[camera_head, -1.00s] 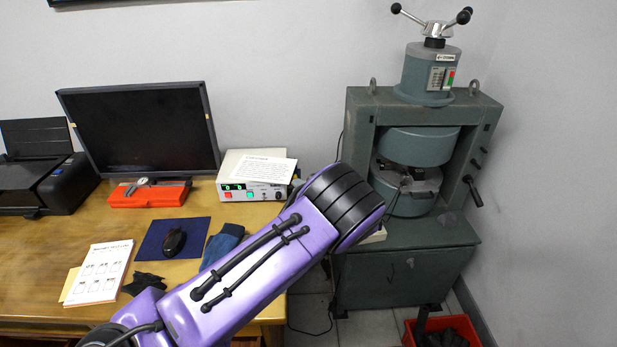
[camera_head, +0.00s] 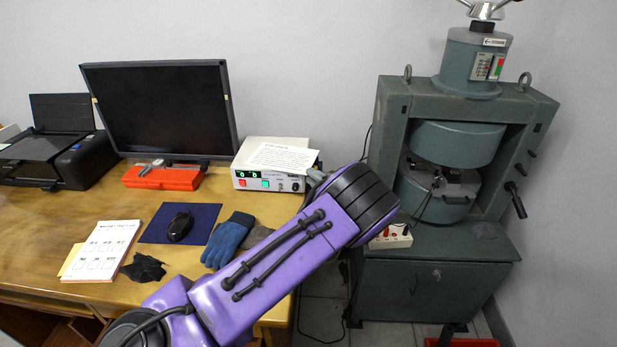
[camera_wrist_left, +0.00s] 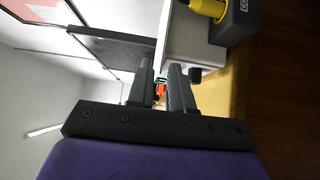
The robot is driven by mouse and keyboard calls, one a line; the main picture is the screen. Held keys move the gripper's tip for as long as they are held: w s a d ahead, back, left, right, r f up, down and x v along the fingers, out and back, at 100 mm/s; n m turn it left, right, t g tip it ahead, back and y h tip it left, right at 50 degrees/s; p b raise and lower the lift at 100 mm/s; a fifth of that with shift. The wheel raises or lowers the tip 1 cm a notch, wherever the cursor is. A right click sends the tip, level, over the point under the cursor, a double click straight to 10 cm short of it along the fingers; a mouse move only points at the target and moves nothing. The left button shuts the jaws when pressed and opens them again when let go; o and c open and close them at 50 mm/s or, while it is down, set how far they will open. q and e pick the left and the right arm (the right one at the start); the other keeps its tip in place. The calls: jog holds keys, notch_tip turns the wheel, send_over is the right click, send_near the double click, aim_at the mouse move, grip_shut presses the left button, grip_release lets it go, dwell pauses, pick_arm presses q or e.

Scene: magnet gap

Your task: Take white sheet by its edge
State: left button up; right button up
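The white sheet (camera_head: 283,158) with printed text lies on top of the white instrument box (camera_head: 270,182). Its right end reaches to the box's right side in the head view. My left arm comes up from below, and its black wrist hides most of my left gripper (camera_head: 314,178), which is just right of the box. In the left wrist view my left gripper (camera_wrist_left: 160,75) has its two dark fingers apart with nothing held between them. I cannot tell the sheet apart there. My right gripper is not in view.
A monitor (camera_head: 158,108) stands behind a red case (camera_head: 163,178) on the wooden desk. A blue glove (camera_head: 228,240), mouse (camera_head: 180,226) and booklet (camera_head: 102,250) lie in front.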

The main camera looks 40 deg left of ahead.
pick_arm(q)
jog(key=shift+w+a+f, duration=0.1)
jog(key=shift+a+f, duration=0.1)
jog(key=shift+a, duration=0.75)
jog(key=shift+a+r, duration=0.15)
jog(key=shift+a, duration=0.05)
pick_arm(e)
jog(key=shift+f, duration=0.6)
